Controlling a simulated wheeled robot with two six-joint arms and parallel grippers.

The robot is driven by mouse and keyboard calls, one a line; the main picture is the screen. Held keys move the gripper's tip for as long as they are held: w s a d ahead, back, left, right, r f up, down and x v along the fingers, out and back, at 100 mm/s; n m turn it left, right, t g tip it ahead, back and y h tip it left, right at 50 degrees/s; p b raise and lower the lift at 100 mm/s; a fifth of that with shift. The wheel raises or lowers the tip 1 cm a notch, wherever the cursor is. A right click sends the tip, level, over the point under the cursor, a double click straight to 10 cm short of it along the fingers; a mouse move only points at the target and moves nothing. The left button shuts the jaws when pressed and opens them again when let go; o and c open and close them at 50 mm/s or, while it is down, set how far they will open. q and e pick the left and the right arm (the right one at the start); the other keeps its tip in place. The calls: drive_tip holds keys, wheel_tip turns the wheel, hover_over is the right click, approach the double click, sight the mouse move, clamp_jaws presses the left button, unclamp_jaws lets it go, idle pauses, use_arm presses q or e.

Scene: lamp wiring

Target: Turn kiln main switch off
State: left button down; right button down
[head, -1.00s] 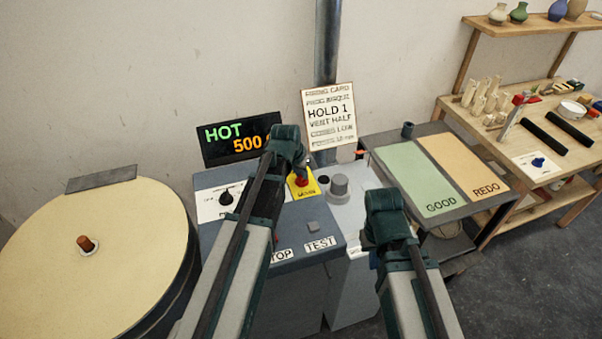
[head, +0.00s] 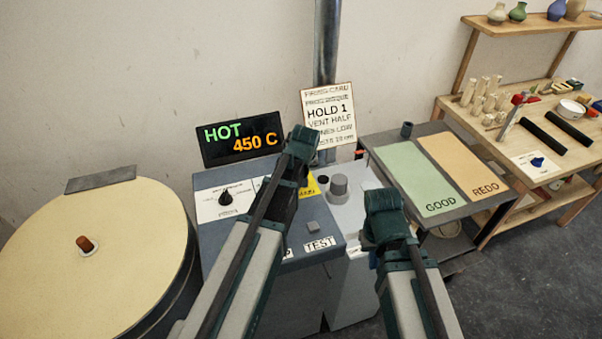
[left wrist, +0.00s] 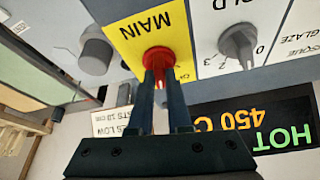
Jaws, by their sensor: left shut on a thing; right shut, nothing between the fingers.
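The kiln main switch is a red knob (left wrist: 158,58) on a yellow plate marked MAIN (left wrist: 135,35). In the left wrist view my left gripper (left wrist: 161,80) is shut on the knob, one finger on each side of it. In the head view a corner of the yellow plate (head: 311,187) shows, and my left arm hides the knob. My right gripper (head: 384,222) is shut and empty, right of the control cabinet (head: 213,238). The display (head: 241,138) reads HOT 450 C.
A round kiln lid (head: 70,270) with an orange knob is at the left. A table with a green GOOD mat (head: 420,180) and an orange REDO mat (head: 465,165) stands right.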

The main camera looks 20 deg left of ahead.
use_arm(q)
drive_tip(key=n+y, duration=0.1)
drive_tip(key=n, duration=0.1)
drive_tip(key=n+g, duration=0.1)
drive_tip(key=n, duration=0.2)
drive_tip(key=shift+w+d+n+y, duration=0.15)
drive_tip(key=shift+n+y, duration=0.15)
drive_tip(key=shift+y, duration=0.1)
drive_tip(key=n+g, duration=0.1)
drive_tip(key=n, duration=0.1)
drive_tip(key=n+g+y, duration=0.1)
drive_tip(key=n, duration=0.2)
drive_tip(key=shift+w+n, duration=0.1)
drive_tip(key=shift+n, duration=0.5)
drive_tip(key=c, duration=0.9)
unclamp_jaws()
drive_tip(key=shift+o, duration=0.2)
drive_tip(key=p+v, duration=1.3)
drive_tip(key=v, duration=0.1)
drive_tip(key=shift+w, duration=0.2)
